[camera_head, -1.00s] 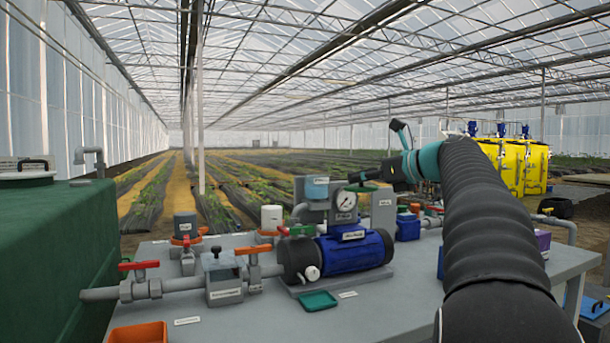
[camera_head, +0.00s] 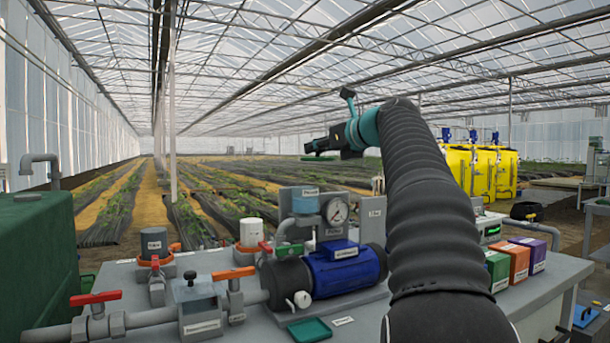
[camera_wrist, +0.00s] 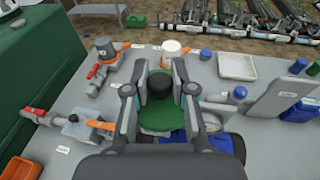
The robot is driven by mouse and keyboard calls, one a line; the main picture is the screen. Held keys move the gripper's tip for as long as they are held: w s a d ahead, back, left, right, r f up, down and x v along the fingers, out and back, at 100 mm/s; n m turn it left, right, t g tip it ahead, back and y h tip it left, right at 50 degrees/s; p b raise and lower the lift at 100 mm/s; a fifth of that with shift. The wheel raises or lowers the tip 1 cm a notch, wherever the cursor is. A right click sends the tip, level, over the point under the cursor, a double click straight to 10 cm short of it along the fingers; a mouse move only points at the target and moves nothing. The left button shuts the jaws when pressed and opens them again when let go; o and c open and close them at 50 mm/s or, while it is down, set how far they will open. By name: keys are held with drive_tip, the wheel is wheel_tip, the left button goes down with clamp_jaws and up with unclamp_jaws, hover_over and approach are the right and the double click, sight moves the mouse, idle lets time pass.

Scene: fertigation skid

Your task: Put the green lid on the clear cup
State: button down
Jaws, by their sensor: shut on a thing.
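My gripper (camera_wrist: 160,82) is shut on the green lid (camera_wrist: 160,116), a round disc with a black knob, in the wrist view. In the head view my gripper (camera_head: 328,146) and the lid (camera_head: 316,157) are high above the bench, at its far side, beyond and above the pressure gauge. I cannot make out a clear cup for certain. A white cup-like cylinder (camera_head: 251,232) sits on an orange ring; a white round top (camera_wrist: 171,46) also shows in the wrist view.
A blue pump (camera_head: 345,265), red-handled valve (camera_head: 95,298) and piping crowd the grey bench. Green, orange (camera_head: 517,262) and purple boxes stand at right. A white tray (camera_wrist: 237,66) lies on the bench. A green tank (camera_head: 40,260) stands at left. Air around the gripper is clear.

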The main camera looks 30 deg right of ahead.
sight(305, 187)
drive_tip(key=w+a+f, duration=0.2)
drive_tip(key=w, duration=0.1)
drive_tip(key=shift+w+a+f, duration=0.1)
drive_tip(key=shift+f, duration=2)
drive_tip(key=c, duration=1)
unclamp_jaws()
drive_tip(key=shift+f, duration=0.1)
